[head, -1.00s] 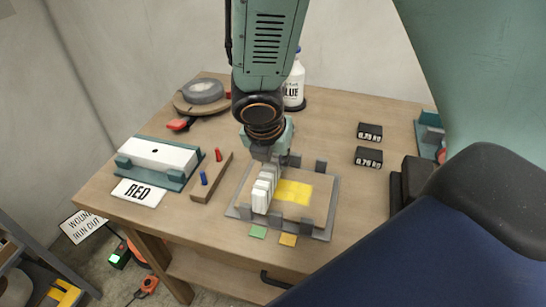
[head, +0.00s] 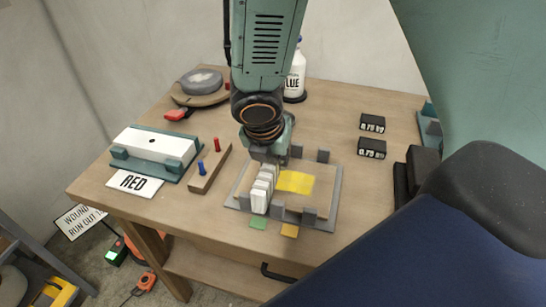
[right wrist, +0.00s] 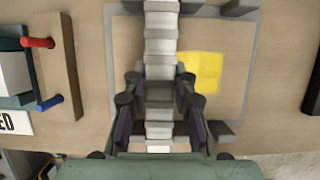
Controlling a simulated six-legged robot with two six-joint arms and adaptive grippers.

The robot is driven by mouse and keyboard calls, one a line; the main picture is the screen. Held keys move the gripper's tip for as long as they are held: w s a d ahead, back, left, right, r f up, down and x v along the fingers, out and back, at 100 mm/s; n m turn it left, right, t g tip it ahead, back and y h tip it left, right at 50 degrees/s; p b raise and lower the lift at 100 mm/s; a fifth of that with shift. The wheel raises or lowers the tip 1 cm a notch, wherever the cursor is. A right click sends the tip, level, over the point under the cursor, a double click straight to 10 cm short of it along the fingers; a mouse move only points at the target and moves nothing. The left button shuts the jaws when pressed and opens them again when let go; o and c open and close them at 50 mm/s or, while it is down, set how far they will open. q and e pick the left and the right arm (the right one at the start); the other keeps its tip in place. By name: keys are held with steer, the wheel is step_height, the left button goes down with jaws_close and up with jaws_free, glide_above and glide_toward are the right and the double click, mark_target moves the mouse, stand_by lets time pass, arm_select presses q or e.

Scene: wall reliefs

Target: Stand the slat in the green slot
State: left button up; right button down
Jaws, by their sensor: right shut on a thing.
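The slat (head: 262,190) is a white, ribbed, stepped strip over the left side of the grey-edged board (head: 330,205). It also shows from above in the right wrist view (right wrist: 161,45), running away from me. My right gripper (right wrist: 160,98) is shut on the slat, with one finger on each side. In the head view the gripper (head: 268,158) is at the slat's far end, its fingertips partly hidden. A green tab (head: 258,223) lies just in front of the slat's near end. I cannot tell whether the slat's underside touches the board. My left gripper is out of view.
Grey posts stand along the board's edges; a yellow patch (head: 295,182) lies right of the slat. An orange tab (head: 290,231) is at the front. Left are a peg block (head: 210,170) and a white block in a teal holder (head: 155,147). A bottle (head: 295,80) stands behind.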

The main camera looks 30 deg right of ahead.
steer(key=shift+s+d+f, duration=0.1)
steer(key=shift+d+f, duration=0.05)
steer(key=shift+f+b, duration=0.2)
steer(key=shift+b, duration=0.1)
steer(key=c, duration=1.1)
jaws_free()
steer(key=shift+c, duration=0.2)
steer(key=shift+o, duration=0.6)
steer(key=shift+r, duration=0.1)
